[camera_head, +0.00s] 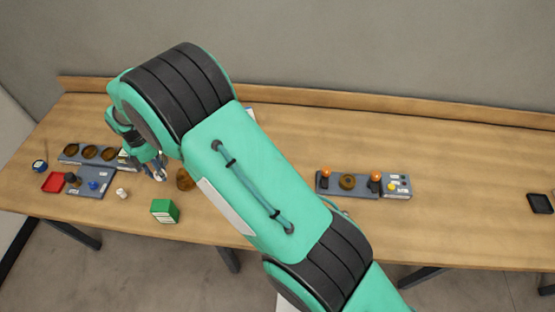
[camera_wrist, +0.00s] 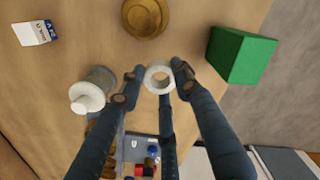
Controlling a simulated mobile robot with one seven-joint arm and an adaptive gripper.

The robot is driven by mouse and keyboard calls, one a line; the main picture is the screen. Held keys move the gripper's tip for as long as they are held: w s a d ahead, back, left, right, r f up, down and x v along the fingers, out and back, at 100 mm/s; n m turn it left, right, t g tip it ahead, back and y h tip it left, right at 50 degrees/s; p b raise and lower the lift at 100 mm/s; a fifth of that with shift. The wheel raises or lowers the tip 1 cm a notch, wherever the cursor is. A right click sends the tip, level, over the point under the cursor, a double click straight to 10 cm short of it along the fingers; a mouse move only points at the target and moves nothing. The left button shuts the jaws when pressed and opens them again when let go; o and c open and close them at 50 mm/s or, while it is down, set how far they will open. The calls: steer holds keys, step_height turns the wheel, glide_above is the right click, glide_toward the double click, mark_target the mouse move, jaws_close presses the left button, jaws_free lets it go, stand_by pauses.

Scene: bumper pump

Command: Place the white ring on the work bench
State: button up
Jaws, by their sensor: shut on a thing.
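The white ring (camera_wrist: 158,79) shows in the wrist view between the fingertips of my gripper (camera_wrist: 156,82), which is shut on it. The ring's hole faces the camera. I cannot tell whether the ring touches the wood below. In the head view my gripper (camera_head: 157,169) is low over the left part of the wooden work bench (camera_head: 450,165). My arm crosses in front of the middle of the bench and hides part of it.
A grey panel (camera_head: 333,188) stands right of my arm; bare wood lies beyond.

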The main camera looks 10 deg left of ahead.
steer(key=w+d+f+m+b, duration=0.15)
steer(key=d+m, duration=0.55)
steer(key=d, duration=3)
steer(key=s+d+f+m+b, duration=0.1)
steer(key=s+d+m, duration=0.1)
steer(key=s+d, duration=0.4)
steer(key=s+d+f+m+b, duration=0.1)
steer(key=s+d+m, duration=0.1)
steer(key=s+d, duration=0.5)
steer(key=s+d+f+m+b, duration=0.1)
steer(key=s+d+m, duration=0.2)
steer(key=s+d, duration=0.4)
steer(key=shift+d+f, duration=0.1)
steer(key=shift+d, duration=3)
steer(key=shift+s+d+f, duration=0.1)
steer(key=shift+s+d, duration=0.15)
steer(key=shift+s, duration=0.2)
steer(key=shift+w, duration=0.1)
steer(key=w+a, duration=0.1)
steer(key=w, duration=0.4)
steer(key=w+a+f, duration=0.1)
steer(key=w, duration=0.4)
steer(key=w+a+b, duration=0.1)
steer(key=w, duration=0.4)
steer(key=shift+w+a+f, duration=0.2)
steer(key=shift+a+f, duration=0.05)
steer(key=shift+a, duration=0.15)
